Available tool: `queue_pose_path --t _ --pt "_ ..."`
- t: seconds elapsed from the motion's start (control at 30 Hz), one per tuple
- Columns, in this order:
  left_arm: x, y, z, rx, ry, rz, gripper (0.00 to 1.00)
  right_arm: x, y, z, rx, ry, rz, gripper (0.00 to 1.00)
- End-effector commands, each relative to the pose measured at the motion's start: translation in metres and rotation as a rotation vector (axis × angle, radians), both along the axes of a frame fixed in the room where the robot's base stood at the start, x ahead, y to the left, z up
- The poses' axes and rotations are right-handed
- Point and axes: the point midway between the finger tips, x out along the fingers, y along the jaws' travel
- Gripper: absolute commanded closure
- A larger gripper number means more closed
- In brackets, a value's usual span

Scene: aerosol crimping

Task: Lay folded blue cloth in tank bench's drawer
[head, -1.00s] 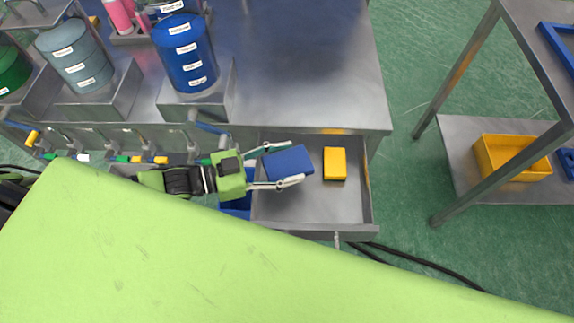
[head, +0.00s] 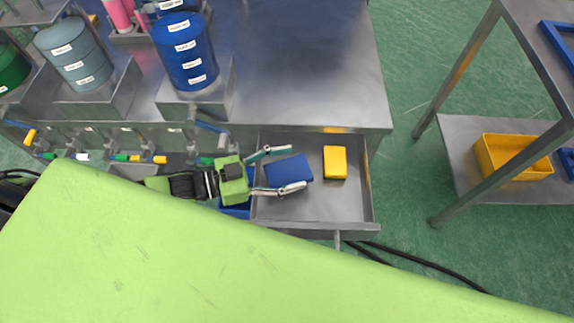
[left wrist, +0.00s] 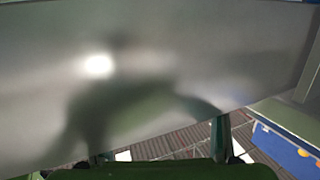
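The folded blue cloth (head: 288,170) is a flat blue block in the head view, over the left part of the open drawer (head: 345,207) of the steel tank bench (head: 300,75). My left gripper (head: 284,168) reaches in from the left. Its two fingers lie along the cloth's far and near edges and appear to hold it. I cannot tell whether the cloth touches the drawer floor. In the left wrist view a finger (left wrist: 220,137) shows before blurred grey metal; no cloth is visible there. My right gripper is not in view.
A yellow block (head: 335,162) lies in the drawer right of the cloth. A blue bin (head: 236,210) is below my left gripper. Blue (head: 184,50) and grey (head: 73,55) tanks stand on the bench. A yellow bin (head: 520,172) is on the right-hand shelf.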

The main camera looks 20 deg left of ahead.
Motion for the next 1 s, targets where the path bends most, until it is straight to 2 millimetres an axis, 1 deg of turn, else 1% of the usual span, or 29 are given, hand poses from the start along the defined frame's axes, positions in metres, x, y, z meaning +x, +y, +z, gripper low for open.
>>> queue_pose_path --t 0.03,0.27,0.37,0.43,0.5,0.8,1.0 --pt "-0.001 0.002 -0.006 0.009 0.013 0.004 0.28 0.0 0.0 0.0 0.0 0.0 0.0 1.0" --pt "-0.002 0.004 -0.008 0.012 0.018 0.005 0.28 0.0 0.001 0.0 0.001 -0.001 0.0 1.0" --pt "-0.002 0.004 -0.001 0.013 0.018 0.006 0.28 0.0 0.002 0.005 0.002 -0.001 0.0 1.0" --pt "-0.002 0.004 0.009 0.012 0.016 0.005 0.28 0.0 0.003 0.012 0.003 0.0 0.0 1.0" --pt "-0.01 0.015 0.004 0.016 0.019 0.006 0.28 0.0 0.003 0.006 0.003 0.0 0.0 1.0" --pt "-0.049 0.068 0.017 0.013 0.015 0.004 0.28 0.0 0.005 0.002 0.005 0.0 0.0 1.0" --pt "-0.066 0.091 0.023 0.008 0.011 0.004 0.28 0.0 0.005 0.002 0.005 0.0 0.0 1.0"
